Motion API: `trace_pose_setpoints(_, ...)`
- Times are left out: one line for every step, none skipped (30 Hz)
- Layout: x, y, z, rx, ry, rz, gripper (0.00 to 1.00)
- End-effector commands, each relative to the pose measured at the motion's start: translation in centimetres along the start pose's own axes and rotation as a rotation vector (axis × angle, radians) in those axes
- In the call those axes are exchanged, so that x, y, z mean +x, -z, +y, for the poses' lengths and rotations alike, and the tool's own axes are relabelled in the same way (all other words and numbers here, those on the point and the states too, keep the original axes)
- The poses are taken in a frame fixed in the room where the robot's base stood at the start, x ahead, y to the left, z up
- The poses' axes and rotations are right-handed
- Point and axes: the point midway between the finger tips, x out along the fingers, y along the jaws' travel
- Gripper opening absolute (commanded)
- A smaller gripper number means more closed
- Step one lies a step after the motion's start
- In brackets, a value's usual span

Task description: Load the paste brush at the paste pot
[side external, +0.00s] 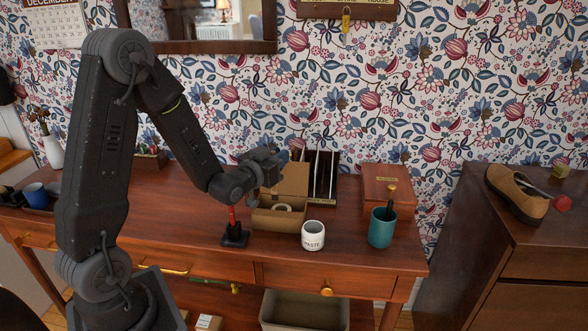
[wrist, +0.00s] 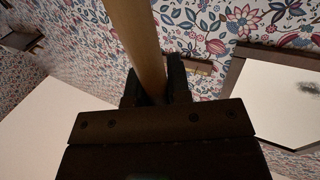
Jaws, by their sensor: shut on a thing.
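My gripper (wrist: 155,88) is shut on a round tan wooden handle, taken as the paste brush (wrist: 137,38). The handle runs up out of the wrist view, and its bristle end does not show. In the side view my gripper (side external: 266,165) is above the table, in front of an open cardboard box, and the brush cannot be made out clearly. The white paste pot (side external: 313,236), lettered PASTE, stands upright near the table's front, below and right of my gripper and apart from it. Its inside is hardly visible.
A teal cup (side external: 382,228) with a dark-handled tool stands right of the pot. A red rod in a black stand (side external: 234,238) is to its left. The cardboard box (side external: 285,183) holds a tape roll. A wooden box (side external: 386,183) is behind. Clear tabletop (side external: 345,250) lies between pot and cup.

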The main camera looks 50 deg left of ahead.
Motion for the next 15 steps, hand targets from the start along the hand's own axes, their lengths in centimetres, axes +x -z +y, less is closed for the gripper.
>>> trace_pose_setpoints(0.0,0.2,-0.2,0.0,0.0,0.001,0.0)
trace_pose_setpoints(0.1,0.2,0.0,-0.001,-0.002,0.0,0.0)
trace_pose_setpoints(0.3,0.1,0.4,-0.002,-0.005,0.0,0.0)
trace_pose_setpoints(0.5,-0.1,0.9,-0.003,-0.007,0.0,0.0)
trace_pose_setpoints(0.7,-0.3,1.4,-0.003,-0.009,-0.001,0.0)
trace_pose_setpoints(1.1,-0.6,2.4,-0.005,-0.011,0.0,0.0)
trace_pose_setpoints(1.4,-0.8,3.2,-0.006,-0.012,0.0,0.0)
trace_pose_setpoints(1.7,-1.1,4.0,-0.007,-0.013,0.001,0.0)
trace_pose_setpoints(2.0,-1.5,5.1,-0.006,-0.014,0.0,0.0)
trace_pose_setpoints(2.2,-1.8,5.9,-0.007,-0.013,0.0,0.0)
trace_pose_setpoints(2.4,-2.1,6.6,-0.006,-0.012,-0.001,0.0)
trace_pose_setpoints(2.6,-2.4,7.5,-0.005,-0.011,0.0,0.0)
trace_pose_setpoints(2.7,-2.7,8.1,-0.004,-0.01,-0.001,0.0)
trace_pose_setpoints(2.8,-2.9,8.7,-0.003,-0.009,-0.001,0.0)
trace_pose_setpoints(2.8,-3.1,9.3,-0.002,-0.007,-0.002,0.0)
